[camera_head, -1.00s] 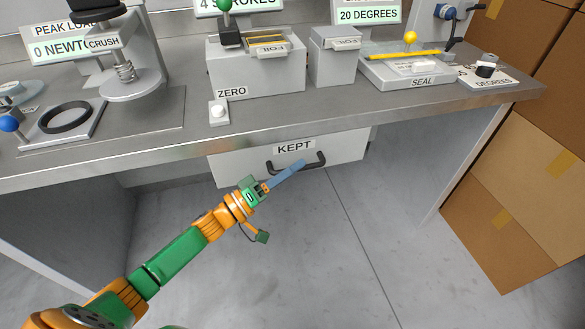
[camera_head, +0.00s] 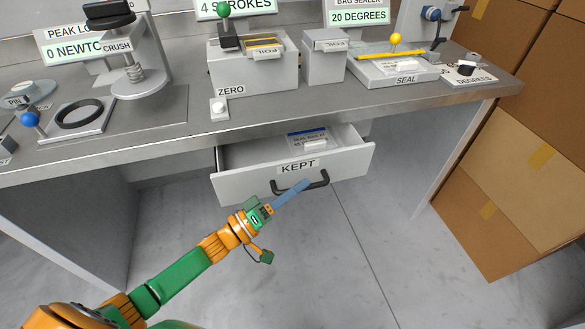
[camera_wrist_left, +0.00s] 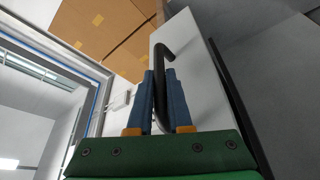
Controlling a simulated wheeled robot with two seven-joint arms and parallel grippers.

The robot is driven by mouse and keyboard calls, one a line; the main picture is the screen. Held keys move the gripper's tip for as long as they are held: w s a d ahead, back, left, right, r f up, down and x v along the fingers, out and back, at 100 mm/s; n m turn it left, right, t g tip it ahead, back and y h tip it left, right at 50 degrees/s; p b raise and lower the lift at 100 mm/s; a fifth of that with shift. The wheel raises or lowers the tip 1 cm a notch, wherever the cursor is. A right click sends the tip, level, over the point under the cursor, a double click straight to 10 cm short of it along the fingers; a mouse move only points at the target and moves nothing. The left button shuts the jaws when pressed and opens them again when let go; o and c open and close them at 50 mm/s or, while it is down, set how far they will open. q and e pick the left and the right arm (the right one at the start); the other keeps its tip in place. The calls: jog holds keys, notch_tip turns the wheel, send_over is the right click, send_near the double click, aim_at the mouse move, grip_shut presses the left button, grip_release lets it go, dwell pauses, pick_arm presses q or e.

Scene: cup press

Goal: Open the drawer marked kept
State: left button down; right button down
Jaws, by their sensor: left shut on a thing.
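The drawer marked KEPT (camera_head: 235,186) sits under the bench and is pulled part-way out. Its dark handle (camera_head: 322,180) is on the front panel below the label. My left gripper (camera_head: 302,186) reaches it from the lower left, with its blue fingers at the handle. In the left wrist view the fingers (camera_wrist_left: 161,98) are shut on the dark handle bar (camera_wrist_left: 160,72), and the pale drawer front (camera_wrist_left: 193,75) is beside them. Inside the drawer lies a blue-edged packet or card (camera_head: 308,138) with a small white item. My right gripper is not in view.
The metal bench (camera_head: 150,143) overhangs the drawer. On it stand the crush press (camera_head: 135,75), the ZERO box (camera_head: 255,70) and the seal unit (camera_head: 395,72). Cardboard boxes (camera_head: 490,190) are stacked at the right. The floor before the drawer is clear.

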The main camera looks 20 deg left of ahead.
pick_arm(q)
jog(key=s+d+p, duration=0.4)
jog(key=s+d, duration=0.3)
jog(key=s, duration=0.4)
jog(key=shift+d, duration=0.25)
jog(key=c, duration=0.8)
grip_release()
jog(key=shift+c, duration=0.2)
jog(key=v, duration=0.7)
jog(key=shift+b, duration=0.3)
